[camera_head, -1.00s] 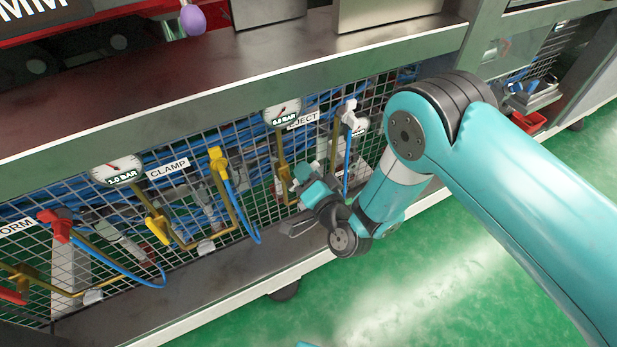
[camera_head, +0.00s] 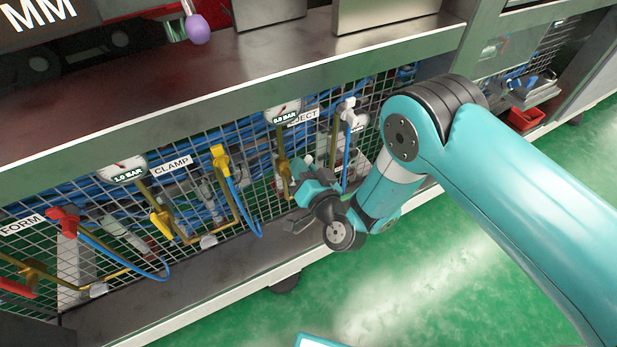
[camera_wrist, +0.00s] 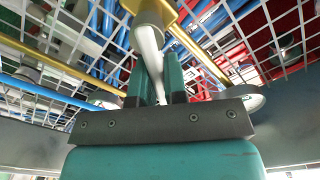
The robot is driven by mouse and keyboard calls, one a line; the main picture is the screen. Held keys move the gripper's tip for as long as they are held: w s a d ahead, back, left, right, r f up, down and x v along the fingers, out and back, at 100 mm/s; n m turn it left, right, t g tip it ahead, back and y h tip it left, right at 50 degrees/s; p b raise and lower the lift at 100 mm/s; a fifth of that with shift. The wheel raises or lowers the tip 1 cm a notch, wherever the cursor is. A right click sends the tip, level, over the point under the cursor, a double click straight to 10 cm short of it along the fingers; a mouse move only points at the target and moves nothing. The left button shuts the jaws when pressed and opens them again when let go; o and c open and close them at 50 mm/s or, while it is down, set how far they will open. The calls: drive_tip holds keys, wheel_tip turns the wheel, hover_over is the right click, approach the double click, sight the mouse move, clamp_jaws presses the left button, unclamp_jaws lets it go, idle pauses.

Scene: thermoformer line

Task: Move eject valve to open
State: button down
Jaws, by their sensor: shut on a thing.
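The EJECT label (camera_head: 303,117) is on the mesh panel beside a round gauge (camera_head: 283,111). A white-handled valve (camera_head: 347,112) is at the upper right of this station, with a blue hose below it. My gripper (camera_head: 303,172) is at the lower left of the station, in front of the brass pipe under the gauge. In the wrist view, my gripper (camera_wrist: 161,78) is shut on a white valve handle (camera_wrist: 149,42). The handle joins a brass fitting (camera_wrist: 150,8). In the head view my gripper hides most of this lower valve.
The CLAMP station has two yellow-handled valves (camera_head: 219,153). The FORM station has a red-handled valve (camera_head: 64,222). Wire mesh (camera_head: 190,190) with blue hoses stands close behind my gripper. A metal ledge (camera_head: 200,262) runs below. Green floor (camera_head: 420,280) in front is clear.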

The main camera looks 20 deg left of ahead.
drive_tip(key=shift+s+a+r+n, duration=0.15)
drive_tip(key=shift+s+a+n, duration=0.05)
drive_tip(key=shift+n, duration=0.7)
drive_tip(key=shift+s+a+r+n, duration=0.1)
drive_tip(key=shift+s+a+n, duration=0.1)
drive_tip(key=shift+n, duration=0.7)
drive_tip(key=shift+s+a+f+n+b, duration=0.15)
drive_tip(key=shift+s+a+n+b, duration=0.15)
drive_tip(key=shift+n+b, duration=0.7)
drive_tip(key=shift+s+a+r+n, duration=0.1)
drive_tip(key=shift+s+r+n, duration=0.1)
drive_tip(key=shift+n, duration=0.3)
drive_tip(key=c, duration=1.1)
unclamp_jaws()
drive_tip(key=shift+w, duration=0.1)
